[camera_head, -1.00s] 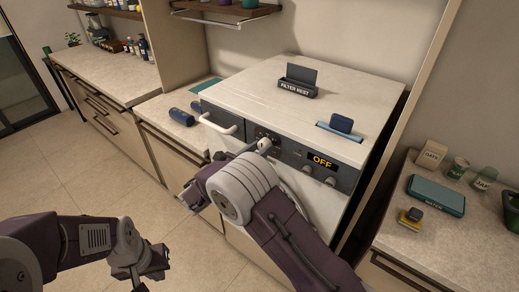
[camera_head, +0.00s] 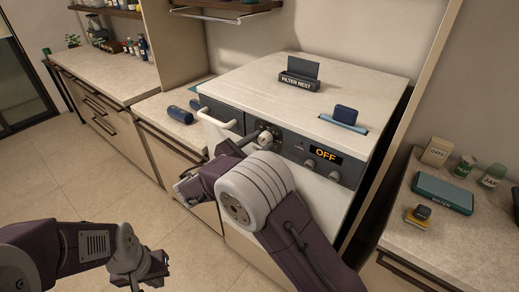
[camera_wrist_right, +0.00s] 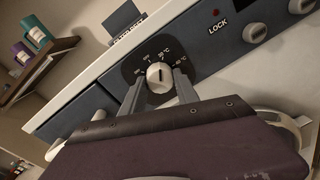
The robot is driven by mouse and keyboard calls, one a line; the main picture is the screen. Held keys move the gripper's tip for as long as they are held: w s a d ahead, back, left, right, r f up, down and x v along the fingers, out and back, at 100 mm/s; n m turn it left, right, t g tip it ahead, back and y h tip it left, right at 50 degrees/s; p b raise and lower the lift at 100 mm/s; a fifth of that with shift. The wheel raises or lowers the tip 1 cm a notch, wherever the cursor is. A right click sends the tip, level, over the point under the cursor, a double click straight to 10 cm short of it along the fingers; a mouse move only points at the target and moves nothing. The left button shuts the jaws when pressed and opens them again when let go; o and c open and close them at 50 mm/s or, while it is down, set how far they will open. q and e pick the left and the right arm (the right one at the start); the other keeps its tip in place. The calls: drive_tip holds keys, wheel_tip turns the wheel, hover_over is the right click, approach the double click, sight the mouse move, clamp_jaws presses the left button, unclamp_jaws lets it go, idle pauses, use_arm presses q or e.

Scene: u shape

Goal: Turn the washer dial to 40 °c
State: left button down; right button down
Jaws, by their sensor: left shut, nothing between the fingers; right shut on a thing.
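The washer dial is a pale knob (camera_wrist_right: 158,75) on the dark control panel, with temperature marks printed in an arc around it. A mark that looks like 40 °C is on the right of the arc. A dark line on the knob runs roughly upright in the right wrist view. My right gripper (camera_wrist_right: 159,86) is shut on the knob, one finger on each side. In the head view my right wrist partly covers the panel of the washer (camera_head: 270,85). The panel's display (camera_head: 325,154) reads OFF. My left gripper (camera_head: 153,268) is shut and empty, low over the floor.
A white handle (camera_head: 218,119) juts from the washer's front, left of the dial. A filter rest block (camera_head: 299,80) stands on top. More knobs (camera_wrist_right: 256,32) and a LOCK label sit right of the dial. The right counter (camera_head: 400,230) holds several items. Floor at left is clear.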

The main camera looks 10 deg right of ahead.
drive_tip(key=m+b, duration=0.4)
drive_tip(key=b, duration=0.1)
drive_tip(key=m+b, duration=0.4)
drive_tip(key=b, duration=0.1)
drive_tip(key=shift+f+y, duration=0.2)
drive_tip(key=shift+y, duration=0.1)
drive_tip(key=shift+r+m+t+b, duration=0.25)
drive_tip(key=shift+m+t+b, duration=0.15)
drive_tip(key=shift+m+b, duration=1.1)
drive_tip(key=c, duration=0.9)
unclamp_jaws()
drive_tip(key=v, duration=0.9)
drive_tip(key=shift+r, duration=0.1)
